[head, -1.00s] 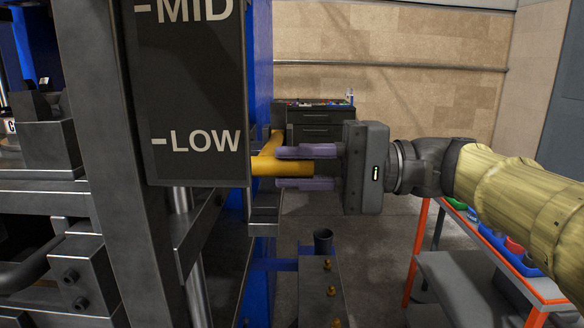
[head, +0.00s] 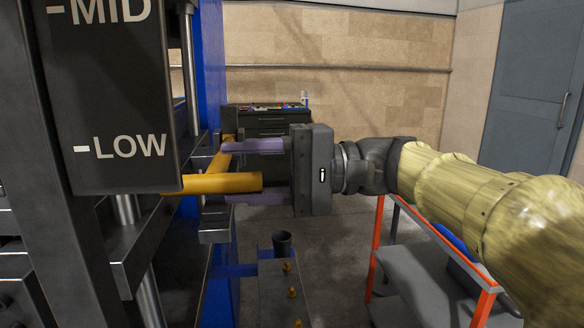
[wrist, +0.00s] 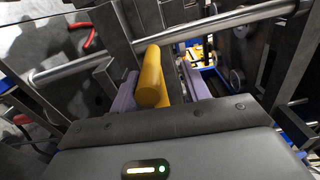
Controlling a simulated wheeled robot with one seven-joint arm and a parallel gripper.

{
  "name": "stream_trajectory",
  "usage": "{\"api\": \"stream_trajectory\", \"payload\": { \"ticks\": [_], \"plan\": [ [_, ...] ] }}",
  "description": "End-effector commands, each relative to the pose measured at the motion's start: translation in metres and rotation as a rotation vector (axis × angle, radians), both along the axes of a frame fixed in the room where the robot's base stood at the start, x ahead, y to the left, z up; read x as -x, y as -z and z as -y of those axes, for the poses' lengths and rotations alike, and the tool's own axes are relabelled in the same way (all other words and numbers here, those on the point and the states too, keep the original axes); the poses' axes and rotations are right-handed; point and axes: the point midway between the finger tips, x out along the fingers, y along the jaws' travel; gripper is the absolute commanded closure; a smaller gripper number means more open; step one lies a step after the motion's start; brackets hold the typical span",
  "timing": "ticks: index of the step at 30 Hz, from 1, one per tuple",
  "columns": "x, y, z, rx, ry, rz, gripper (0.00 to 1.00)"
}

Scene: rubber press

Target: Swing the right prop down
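The right prop (head: 222,183) is a yellow bar, sticking out roughly level from the press below the LOW mark. Another yellow piece (head: 221,158) runs back from it along the blue press side. My gripper (head: 256,172) is open, with one purple finger above the bar's level and one below. The bar partly hides the lower finger in the head view. In the wrist view the rounded yellow bar end (wrist: 151,90) shows between the fingers, nearer the left one. I cannot tell whether a finger touches it.
The black press panel (head: 112,100) with MID and LOW marks stands at left. Below the gripper is a grey block (head: 283,290) with brass fittings and a dark cup. An orange-framed cart (head: 376,245) stands at right. A dark drawer cabinet (head: 265,122) is behind.

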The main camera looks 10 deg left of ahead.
Motion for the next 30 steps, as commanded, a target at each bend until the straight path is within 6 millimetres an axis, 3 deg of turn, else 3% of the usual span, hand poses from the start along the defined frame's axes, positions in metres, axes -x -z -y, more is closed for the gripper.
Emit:
{"api": "stream_trajectory", "payload": {
  "ticks": [8,24,30],
  "plan": [
    [-0.005,-0.001,0.015,-0.002,0.003,0.001,0.55],
    [-0.03,-0.001,0.116,0.0,0.002,-0.001,0.55],
    [-0.032,-0.001,0.123,0.002,0.002,-0.002,0.55]
  ]
}}
